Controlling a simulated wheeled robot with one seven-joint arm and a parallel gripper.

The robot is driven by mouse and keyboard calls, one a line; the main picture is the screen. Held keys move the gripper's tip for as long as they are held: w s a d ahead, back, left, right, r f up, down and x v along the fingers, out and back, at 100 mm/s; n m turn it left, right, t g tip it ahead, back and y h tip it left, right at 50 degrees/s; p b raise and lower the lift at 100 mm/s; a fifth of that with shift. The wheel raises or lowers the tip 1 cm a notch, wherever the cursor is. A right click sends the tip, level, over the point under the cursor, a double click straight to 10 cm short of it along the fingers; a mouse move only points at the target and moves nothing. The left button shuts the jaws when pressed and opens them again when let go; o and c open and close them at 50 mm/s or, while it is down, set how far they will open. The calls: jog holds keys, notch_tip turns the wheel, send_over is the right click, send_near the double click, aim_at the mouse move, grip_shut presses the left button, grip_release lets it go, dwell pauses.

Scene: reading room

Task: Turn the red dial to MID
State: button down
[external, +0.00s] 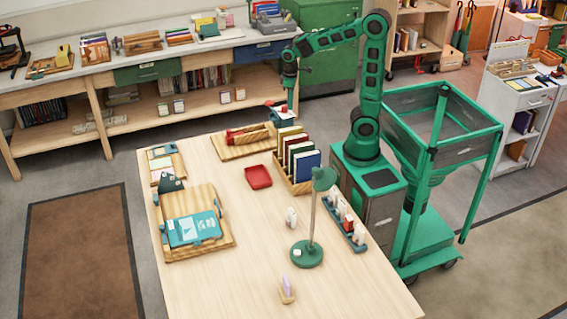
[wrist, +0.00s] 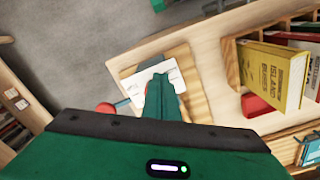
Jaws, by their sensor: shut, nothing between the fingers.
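The dial unit stands on a small wooden board (external: 284,121) at the far edge of the table in the external view. In the wrist view it shows as a pale marked plate (wrist: 166,76) on the wooden board (wrist: 183,60). A small red part (wrist: 147,88) shows beside my fingers, and a red knob (wrist: 105,108) on a bluish rod sticks out to the left. My gripper (external: 289,86) is shut and empty above the unit; its fingers (wrist: 162,88) hide part of the plate. The MID mark and the dial's setting cannot be read.
A wooden board with a red tool (external: 247,134) lies left of the unit. A book rack (external: 303,187) stands close in front. A red tray (external: 258,177), green lamp (external: 308,254) and book cradle (external: 224,243) are farther off. A yellow book (wrist: 272,75) is at right.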

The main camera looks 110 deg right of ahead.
jog(key=shift+s+d, duration=0.1)
jog(key=shift+d, duration=0.2)
dwell(0.4)
jog(key=shift+s+a, duration=0.25)
jog(key=shift+s, duration=0.1)
notch_tip(320, 180, up, 6)
dwell(0.6)
